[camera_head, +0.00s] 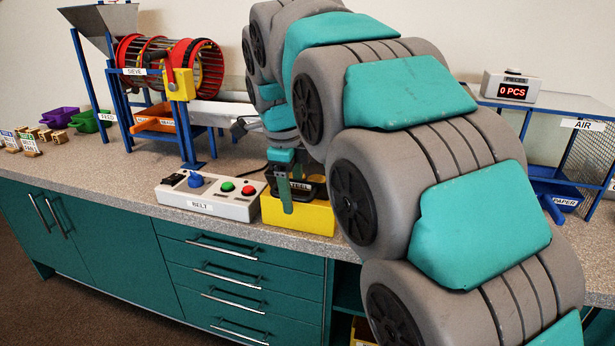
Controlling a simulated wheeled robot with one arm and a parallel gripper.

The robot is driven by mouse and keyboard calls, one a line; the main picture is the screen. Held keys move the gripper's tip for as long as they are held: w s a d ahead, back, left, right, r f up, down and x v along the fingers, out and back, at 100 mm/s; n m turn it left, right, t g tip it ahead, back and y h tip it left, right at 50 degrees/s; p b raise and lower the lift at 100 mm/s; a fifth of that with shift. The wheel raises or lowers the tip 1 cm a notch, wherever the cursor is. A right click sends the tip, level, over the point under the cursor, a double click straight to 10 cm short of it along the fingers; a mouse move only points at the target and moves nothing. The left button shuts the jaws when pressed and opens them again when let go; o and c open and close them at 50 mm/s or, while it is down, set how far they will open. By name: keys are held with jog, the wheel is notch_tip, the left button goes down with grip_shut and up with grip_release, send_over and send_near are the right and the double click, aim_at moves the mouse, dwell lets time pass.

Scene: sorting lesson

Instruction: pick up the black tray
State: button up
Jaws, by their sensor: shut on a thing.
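The black tray (308,187), with a partly hidden label that appears to read STEEL, is at the yellow block (310,216) near the counter's front edge. My gripper (286,199) points down at the tray's left part and is shut on it. My arm hides the tray's right side. I cannot tell whether the tray rests on the yellow block or is slightly above it.
The BELT control box (210,196) stands close on the left. The drum sieve (170,68) with an orange tray (154,118) is behind it. A blue PAPER tray (556,193) is at the right below the AIR cage (580,122). Purple (60,117) and green (92,121) trays sit far left.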

jog(key=c, duration=0.3)
jog(key=shift+r, duration=0.1)
